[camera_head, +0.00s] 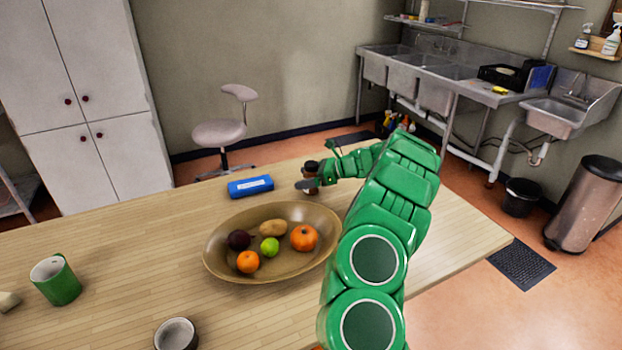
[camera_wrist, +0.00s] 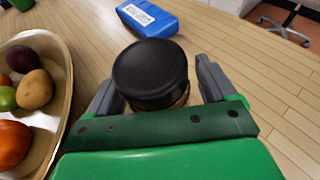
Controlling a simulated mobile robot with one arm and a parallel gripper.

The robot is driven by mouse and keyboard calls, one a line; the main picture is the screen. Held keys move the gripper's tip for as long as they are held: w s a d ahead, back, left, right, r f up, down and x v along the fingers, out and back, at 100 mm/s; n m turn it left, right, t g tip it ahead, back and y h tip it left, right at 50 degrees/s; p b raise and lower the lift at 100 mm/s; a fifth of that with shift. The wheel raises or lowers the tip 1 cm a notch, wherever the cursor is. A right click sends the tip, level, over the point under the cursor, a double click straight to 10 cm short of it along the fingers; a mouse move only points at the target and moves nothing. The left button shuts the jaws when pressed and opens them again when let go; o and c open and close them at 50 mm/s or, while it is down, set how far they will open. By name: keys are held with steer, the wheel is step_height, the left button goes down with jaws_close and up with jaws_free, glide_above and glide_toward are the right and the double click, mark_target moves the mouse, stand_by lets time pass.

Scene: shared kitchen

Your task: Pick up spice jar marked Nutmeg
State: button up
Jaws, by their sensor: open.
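A jar with a round black lid (camera_wrist: 150,72) stands between the two fingers of my gripper (camera_wrist: 158,84) in the wrist view. The fingers are apart, one on each side of the jar. I cannot tell whether they touch it. The jar's body and any label are mostly hidden below the lid and behind the gripper, so I cannot read the name Nutmeg. In the head view my gripper (camera_head: 309,183) is at the far part of the wooden table, right of a blue box, and the jar's dark top (camera_head: 311,166) shows there.
A brown bowl (camera_head: 215,262) of fruit is close to the gripper. The blue box (camera_head: 250,187) lies left of the gripper in the head view. A green mug (camera_head: 58,284) and a grey cup (camera_head: 176,335) stand toward the near left. The table's right side (camera_head: 455,240) is clear.

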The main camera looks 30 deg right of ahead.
steer(key=c, duration=1.2)
steer(key=shift+r, duration=0.1)
